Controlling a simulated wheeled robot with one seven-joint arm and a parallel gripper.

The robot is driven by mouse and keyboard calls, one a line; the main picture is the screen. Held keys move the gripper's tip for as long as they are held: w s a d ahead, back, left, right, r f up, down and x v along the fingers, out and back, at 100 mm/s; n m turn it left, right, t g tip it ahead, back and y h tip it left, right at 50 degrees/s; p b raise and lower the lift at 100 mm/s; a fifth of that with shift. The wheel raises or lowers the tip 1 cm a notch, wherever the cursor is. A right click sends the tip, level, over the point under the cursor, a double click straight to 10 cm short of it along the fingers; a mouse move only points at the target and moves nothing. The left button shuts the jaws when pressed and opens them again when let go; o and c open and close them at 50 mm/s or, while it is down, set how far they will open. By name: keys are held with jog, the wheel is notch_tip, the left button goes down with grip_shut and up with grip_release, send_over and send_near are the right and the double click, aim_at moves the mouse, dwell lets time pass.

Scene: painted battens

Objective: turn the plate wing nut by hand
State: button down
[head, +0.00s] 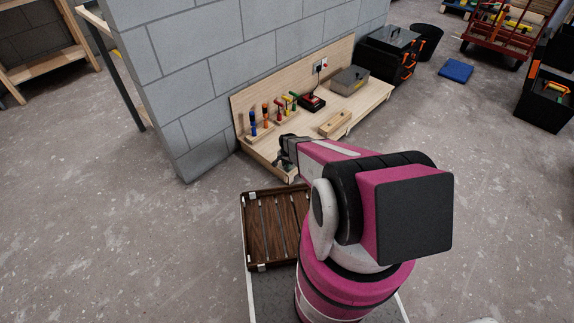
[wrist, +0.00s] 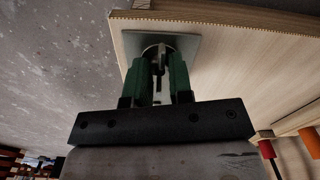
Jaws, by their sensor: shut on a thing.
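In the wrist view a grey metal plate (wrist: 186,48) lies on the pale wooden bench top, near its edge. The wing nut (wrist: 158,60) stands upright on the plate, a small dark metal piece partly hidden by the fingers. My gripper (wrist: 160,70), with green fingers, is shut on the wing nut, one finger on each side of it. In the head view my gripper (head: 284,160) is at the front left end of the bench, and the plate and wing nut are hidden there.
The wooden bench (head: 366,108) runs along a grey block wall (head: 180,60). On it stand several coloured-handled tools in a rack (head: 268,128), a red and black device (head: 312,102), a grey metal box (head: 349,80) and a wooden block (head: 335,123). A brown slatted tray (head: 256,230) sits in front of me.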

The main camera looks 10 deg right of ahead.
jog(key=c, duration=1)
grip_release()
jog(key=shift+r, duration=0.1)
notch_tip(320, 180, up, 11)
jog(key=shift+f, duration=0.2)
jog(key=s+r+n, duration=0.2)
jog(key=s+r, duration=0.5)
jog(key=r, duration=0.3)
jog(key=s+r+n, duration=0.3)
jog(key=s+r, duration=0.4)
jog(key=r, duration=0.4)
jog(key=s+r+n, duration=0.3)
jog(key=s+r, duration=0.4)
jog(key=r, duration=0.3)
jog(key=shift+s+r, duration=0.2)
jog(key=shift+r, duration=0.05)
